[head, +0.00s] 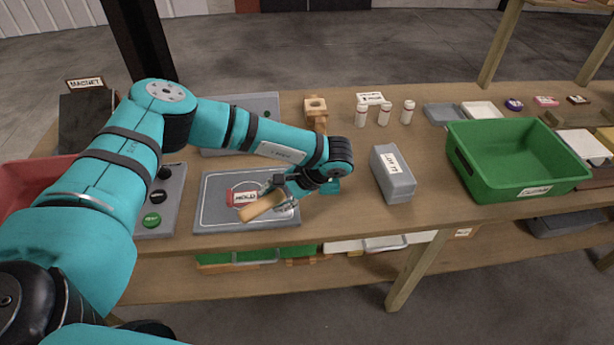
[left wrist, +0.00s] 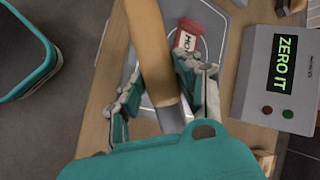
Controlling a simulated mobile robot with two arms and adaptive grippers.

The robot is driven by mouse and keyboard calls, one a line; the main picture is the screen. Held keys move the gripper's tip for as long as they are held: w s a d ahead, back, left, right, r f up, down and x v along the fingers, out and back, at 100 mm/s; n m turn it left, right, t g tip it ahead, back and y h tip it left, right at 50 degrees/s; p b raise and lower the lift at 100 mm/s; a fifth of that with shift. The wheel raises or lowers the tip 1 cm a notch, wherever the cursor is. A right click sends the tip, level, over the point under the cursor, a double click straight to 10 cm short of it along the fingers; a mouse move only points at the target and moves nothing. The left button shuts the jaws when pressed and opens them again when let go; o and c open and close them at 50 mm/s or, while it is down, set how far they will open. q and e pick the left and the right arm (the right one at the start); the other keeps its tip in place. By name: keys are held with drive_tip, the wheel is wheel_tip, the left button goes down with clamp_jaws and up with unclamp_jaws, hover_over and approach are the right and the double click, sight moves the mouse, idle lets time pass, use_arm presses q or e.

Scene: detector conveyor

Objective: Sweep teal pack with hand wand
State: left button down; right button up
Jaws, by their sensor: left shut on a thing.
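My left gripper (head: 284,194) is shut on the hand wand (head: 263,207), low over the grey mat. In the left wrist view my left gripper (left wrist: 165,96) has its fingers on both sides of the wand (left wrist: 149,45), which has a tan shaft and a grey end. A small teal patch shows beside the gripper in the head view; I cannot tell if it is the teal pack or part of the gripper. No teal pack can be clearly made out. My right gripper is not in view.
The grey mat (head: 213,214) carries a red HOLD card (head: 240,196). Behind it is a grey device (head: 262,103), reading ZERO IT in the wrist view (left wrist: 282,75). A labelled grey box (head: 393,173), green bin (head: 518,158) and white bottles (head: 385,114) stand right. A button panel (head: 166,205) lies left.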

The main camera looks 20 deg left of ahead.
use_arm(q)
drive_tip(key=shift+r, duration=0.1)
idle(0.4)
drive_tip(key=shift+r+p, duration=2.2)
drive_tip(key=shift+r, duration=0.8)
drive_tip(key=shift+d, duration=0.25)
drive_tip(key=s+d+r+m+t+h+b, duration=0.1)
drive_tip(key=s+d+r+m+t+b, duration=0.4)
drive_tip(key=s+d+m, duration=0.3)
drive_tip(key=shift+d+r+m+t+h+b, duration=0.45)
drive_tip(key=shift+d+m+t, duration=0.15)
drive_tip(key=shift+d+m, duration=0.25)
drive_tip(key=shift+s, duration=0.1)
